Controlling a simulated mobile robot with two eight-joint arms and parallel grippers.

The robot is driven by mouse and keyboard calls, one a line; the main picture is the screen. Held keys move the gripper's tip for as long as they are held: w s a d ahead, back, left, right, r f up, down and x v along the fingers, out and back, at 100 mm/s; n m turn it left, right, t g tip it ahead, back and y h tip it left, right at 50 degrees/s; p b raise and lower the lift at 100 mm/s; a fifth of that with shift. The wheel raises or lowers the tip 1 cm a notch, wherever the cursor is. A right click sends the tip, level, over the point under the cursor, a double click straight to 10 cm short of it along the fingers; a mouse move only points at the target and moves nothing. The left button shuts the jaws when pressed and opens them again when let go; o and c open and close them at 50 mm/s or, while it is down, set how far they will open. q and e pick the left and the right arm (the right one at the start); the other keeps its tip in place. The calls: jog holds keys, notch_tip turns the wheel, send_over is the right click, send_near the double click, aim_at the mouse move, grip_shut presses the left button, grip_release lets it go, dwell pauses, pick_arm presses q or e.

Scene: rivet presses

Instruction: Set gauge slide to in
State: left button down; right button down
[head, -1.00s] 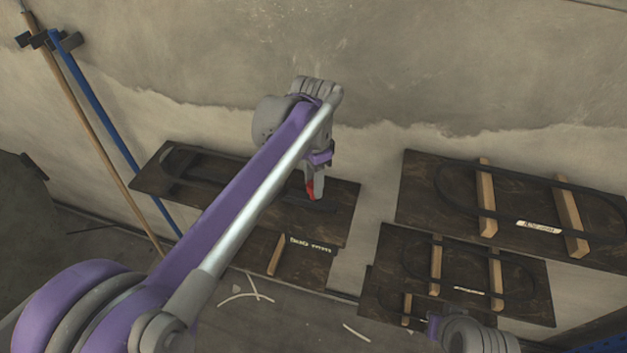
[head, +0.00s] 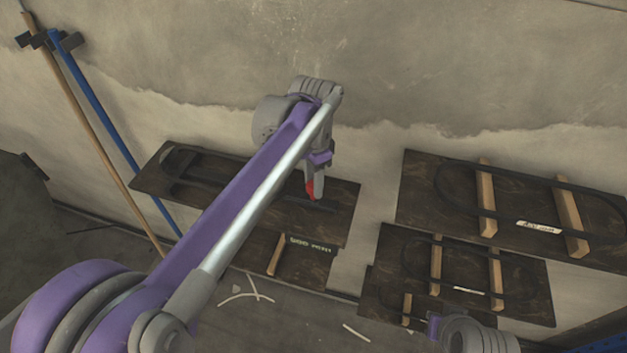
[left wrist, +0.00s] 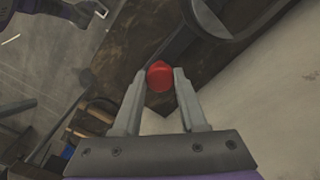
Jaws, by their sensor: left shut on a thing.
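A small red knob (head: 310,188) sits at the right part of the left dark board (head: 345,192), which carries a dark curved rail. I take it for the handle of the gauge slide, but the slide itself is mostly hidden and its position cannot be read. My left gripper (head: 314,186) reaches down from above and is shut on the red knob. In the left wrist view the red knob (left wrist: 160,76) sits between the fingertips (left wrist: 160,84). Part of my right arm shows at the bottom right of the head view; its fingers cannot be made out.
A lower dark board (head: 312,265) with a wooden strip and a pale label is below. More dark boards (head: 415,185) with wooden strips and dark loops are at the right. A wooden pole (head: 95,130) and a blue pole (head: 110,130) lean on the wall at left.

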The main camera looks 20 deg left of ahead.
aim_at(287, 187)
pick_arm(q)
jog(key=a, duration=0.6)
jog(key=shift+w+a, duration=0.15)
jog(key=shift+a, duration=0.05)
jog(key=shift+d, duration=0.1)
jog(key=c, duration=0.7)
grip_release()
jog(key=shift+c, duration=0.2)
jog(key=o, duration=0.3)
jog(key=shift+a, duration=0.2)
jog(key=shift+d+r, duration=0.1)
